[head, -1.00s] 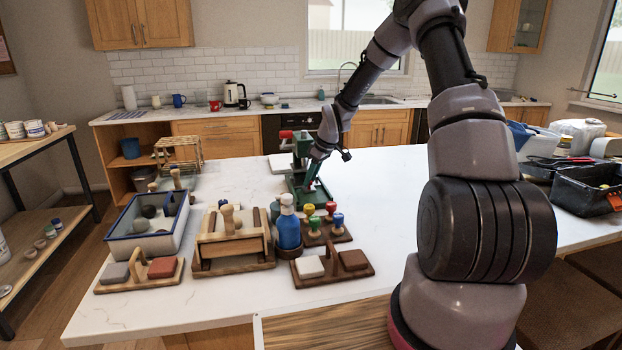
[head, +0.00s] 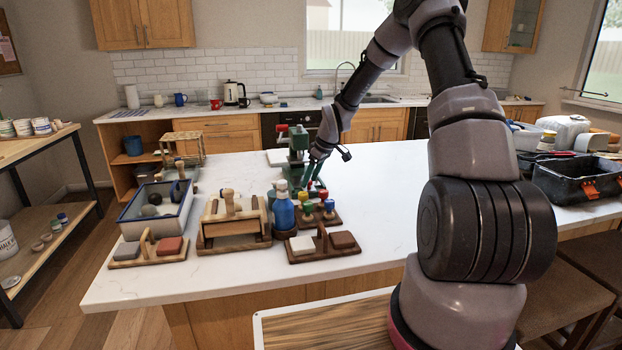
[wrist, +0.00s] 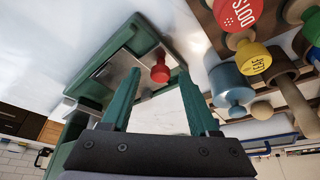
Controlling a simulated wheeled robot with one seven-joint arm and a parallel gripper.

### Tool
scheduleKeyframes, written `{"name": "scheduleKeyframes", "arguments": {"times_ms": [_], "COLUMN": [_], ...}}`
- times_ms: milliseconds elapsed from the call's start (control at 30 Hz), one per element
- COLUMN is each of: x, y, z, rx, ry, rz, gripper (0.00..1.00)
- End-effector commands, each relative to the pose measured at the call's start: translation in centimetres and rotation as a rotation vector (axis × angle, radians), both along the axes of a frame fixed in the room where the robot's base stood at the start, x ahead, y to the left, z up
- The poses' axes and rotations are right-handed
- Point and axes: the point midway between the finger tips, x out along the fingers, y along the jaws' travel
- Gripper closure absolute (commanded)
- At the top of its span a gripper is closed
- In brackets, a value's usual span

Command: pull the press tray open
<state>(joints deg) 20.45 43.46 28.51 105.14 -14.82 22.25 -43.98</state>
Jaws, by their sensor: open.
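The green press (head: 297,146) stands upright on the white table in the head view, behind the pottery tools. In the wrist view its green base (wrist: 146,40) frames a grey metal plate (wrist: 118,84), and a red knob (wrist: 160,72) shows just beyond my fingertips. My gripper (head: 312,184) is low in front of the press. In the wrist view its two green fingers (wrist: 158,82) are spread apart, one on each side of the red knob's line, with nothing seen clamped between them. I cannot tell whether they touch the knob. My arm and fingers hide part of the press base.
A stamp rack (head: 318,217) with coloured handles and a blue bottle (head: 284,212) stand close in front of my gripper. A wooden box (head: 232,222) and a blue-rimmed tub (head: 157,208) are to the left. The white tabletop (head: 390,185) is clear to the right.

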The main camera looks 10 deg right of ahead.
Motion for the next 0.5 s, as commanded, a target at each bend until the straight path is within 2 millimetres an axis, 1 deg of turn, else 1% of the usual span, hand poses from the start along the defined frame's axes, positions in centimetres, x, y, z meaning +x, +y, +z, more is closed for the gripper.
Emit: {"name": "scheduleKeyframes", "arguments": {"times_ms": [167, 267, 367, 500], "x": [0.0, -0.2, -0.5, -1.3], "y": [0.0, -0.2, -0.7, -1.5], "z": [0.1, 0.7, 2.1, 4.8], "rx": [0.000, 0.000, -0.001, -0.001], "ry": [0.000, -0.001, -0.002, -0.004], "rz": [0.000, 0.000, -0.003, -0.002], "gripper": [0.39, 0.39, 0.39, 0.39]}}
